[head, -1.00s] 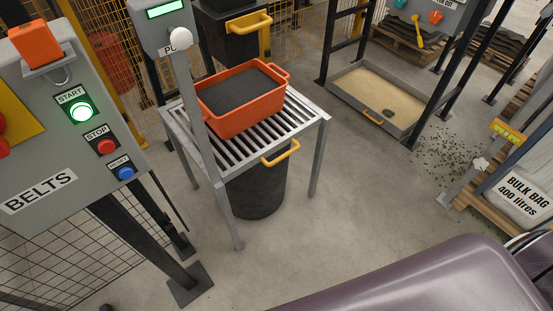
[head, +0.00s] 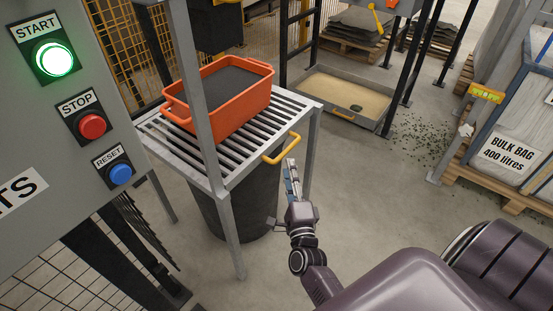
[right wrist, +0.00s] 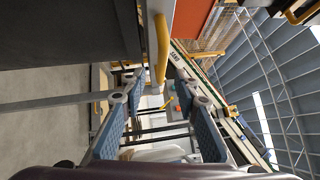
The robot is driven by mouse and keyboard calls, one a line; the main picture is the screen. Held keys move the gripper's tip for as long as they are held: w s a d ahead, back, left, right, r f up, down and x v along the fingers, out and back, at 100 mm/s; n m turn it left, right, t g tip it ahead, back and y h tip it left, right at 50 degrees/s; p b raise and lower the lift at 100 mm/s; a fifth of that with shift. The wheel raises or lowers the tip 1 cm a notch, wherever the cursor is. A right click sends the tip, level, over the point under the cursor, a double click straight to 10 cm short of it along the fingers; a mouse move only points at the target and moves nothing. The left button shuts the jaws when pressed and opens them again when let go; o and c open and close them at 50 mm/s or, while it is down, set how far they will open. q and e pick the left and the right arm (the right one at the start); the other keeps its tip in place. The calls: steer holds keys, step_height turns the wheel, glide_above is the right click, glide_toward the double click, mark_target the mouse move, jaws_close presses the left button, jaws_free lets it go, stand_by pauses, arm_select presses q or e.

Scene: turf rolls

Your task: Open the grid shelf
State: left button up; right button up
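The grid shelf (head: 228,166) is a grey slatted frame on legs, left of centre in the head view. Its yellow handle (head: 281,149) is at the front right edge. The handle (right wrist: 162,48) also shows in the right wrist view, just past the fingertips and in line with the gap between them. My right gripper (head: 291,172) is just right of and below the handle in the head view, apart from it. In the right wrist view, my right gripper (right wrist: 157,84) has its blue fingers spread with nothing between them. My left gripper is out of view.
An orange tub (head: 225,100) of dark material sits on the shelf. A black bin (head: 240,205) stands underneath. A control panel (head: 60,150) with buttons is close on the left. A bulk bag (head: 510,135) stands at the right.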

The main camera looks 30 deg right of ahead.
mark_target(286, 149)
steer(key=x, duration=0.6)
steer(key=shift+w+d+r+b, duration=0.2)
steer(key=shift+w+d+b, duration=0.05)
steer(key=shift+w+b, duration=0.1)
steer(key=shift+w+d, duration=0.2)
steer(key=shift+w, duration=0.25)
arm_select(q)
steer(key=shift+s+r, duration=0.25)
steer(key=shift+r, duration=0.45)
arm_select(e)
jaws_close()
